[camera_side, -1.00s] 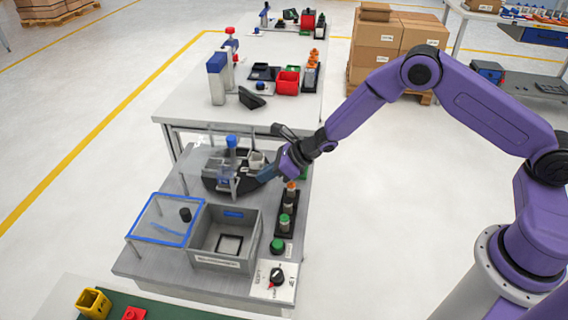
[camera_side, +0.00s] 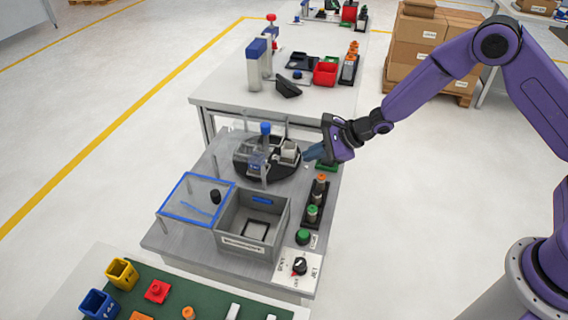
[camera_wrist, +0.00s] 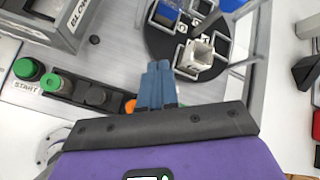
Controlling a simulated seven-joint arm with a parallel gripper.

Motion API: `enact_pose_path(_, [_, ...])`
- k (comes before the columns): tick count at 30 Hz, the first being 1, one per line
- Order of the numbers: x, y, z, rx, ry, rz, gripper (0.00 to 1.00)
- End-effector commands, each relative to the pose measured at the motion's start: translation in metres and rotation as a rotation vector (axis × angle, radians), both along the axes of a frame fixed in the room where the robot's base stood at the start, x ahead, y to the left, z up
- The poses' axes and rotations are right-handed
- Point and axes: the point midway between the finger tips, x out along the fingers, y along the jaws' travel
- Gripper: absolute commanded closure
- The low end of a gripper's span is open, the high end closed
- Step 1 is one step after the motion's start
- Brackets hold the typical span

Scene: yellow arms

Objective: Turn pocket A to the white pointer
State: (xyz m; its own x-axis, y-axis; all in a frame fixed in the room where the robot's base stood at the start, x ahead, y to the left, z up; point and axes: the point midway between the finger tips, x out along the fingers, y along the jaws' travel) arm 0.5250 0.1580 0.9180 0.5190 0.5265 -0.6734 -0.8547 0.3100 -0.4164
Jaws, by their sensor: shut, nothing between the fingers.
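A dark round turntable (camera_side: 284,171) with several pockets stands on the grey bench; it also shows in the wrist view (camera_wrist: 157,40). A white block (camera_wrist: 195,58) sits in one pocket near my fingers, and a blue piece (camera_wrist: 168,11) sits in another. Pocket letters are too small or too oblique to read surely, so I cannot tell which is A. I cannot pick out the white pointer. My gripper (camera_side: 308,153) is shut and empty, just off the turntable's right side in the side view. Its blue fingers (camera_wrist: 157,66) point at the turntable's near rim in the wrist view.
Clear uprights and a blue-capped post (camera_side: 265,129) stand at the turntable. A black button row (camera_side: 315,206) and a green button (camera_side: 303,237) lie nearer the camera. A grey bin (camera_side: 227,224), a blue-framed clear cover (camera_side: 180,207) and a knob panel (camera_side: 299,267) fill the front.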

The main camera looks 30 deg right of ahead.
Motion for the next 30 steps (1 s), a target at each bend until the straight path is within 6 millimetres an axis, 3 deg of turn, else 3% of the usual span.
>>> enact_pose_path(12, [0.013, 0.010, -0.002, -0.443, -0.430, 0.552, 1.00])
enact_pose_path(20, [0.017, 0.013, -0.004, -0.515, -0.501, 0.643, 1.00])
enact_pose_path(30, [0.036, 0.033, -0.031, -0.515, -0.500, 0.644, 1.00])
